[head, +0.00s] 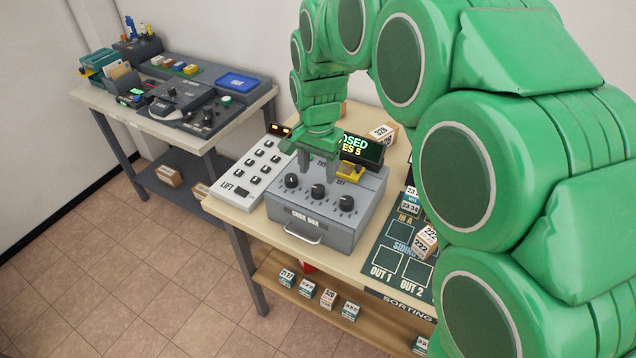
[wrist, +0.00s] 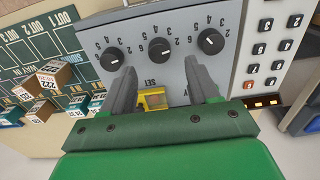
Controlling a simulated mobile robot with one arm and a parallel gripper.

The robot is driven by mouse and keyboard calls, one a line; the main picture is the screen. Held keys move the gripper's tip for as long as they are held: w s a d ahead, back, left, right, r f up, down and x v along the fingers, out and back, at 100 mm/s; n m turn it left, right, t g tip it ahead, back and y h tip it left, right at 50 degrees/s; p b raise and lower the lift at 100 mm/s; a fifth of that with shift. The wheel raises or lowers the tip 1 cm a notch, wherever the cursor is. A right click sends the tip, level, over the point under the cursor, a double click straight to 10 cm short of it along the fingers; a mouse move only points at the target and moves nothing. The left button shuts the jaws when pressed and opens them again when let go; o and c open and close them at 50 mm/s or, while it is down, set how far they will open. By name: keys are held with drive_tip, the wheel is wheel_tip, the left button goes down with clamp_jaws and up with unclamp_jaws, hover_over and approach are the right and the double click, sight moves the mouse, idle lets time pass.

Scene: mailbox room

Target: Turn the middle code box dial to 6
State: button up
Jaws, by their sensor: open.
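The grey code box (head: 283,212) stands on the near table, with three black dials in a row on its top. The middle dial (head: 318,191) also shows in the wrist view (wrist: 160,48), just beyond the space between my fingertips. My gripper (head: 318,172) is open, pointing down over the box behind the dial row. Its two fingers (wrist: 160,66) also show in the wrist view, spread apart, with nothing between them. They look apart from the dial; their height above the box is hard to tell. The middle dial's exact setting is too small to read surely.
The outer dials (head: 291,180) (head: 346,203) flank the middle one closely. A yellow SET button (wrist: 154,98) and a lit display (head: 361,147) are behind the row. The LIFT panel (head: 249,172) is left of the box, and the sorting board (head: 386,262) with blocks is right.

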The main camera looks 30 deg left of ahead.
sight(318, 188)
wheel_tip(318, 188, down, 5)
drive_tip(key=shift+f, duration=0.15)
drive_tip(key=c, duration=1)
drive_tip(key=shift+c, duration=0.2)
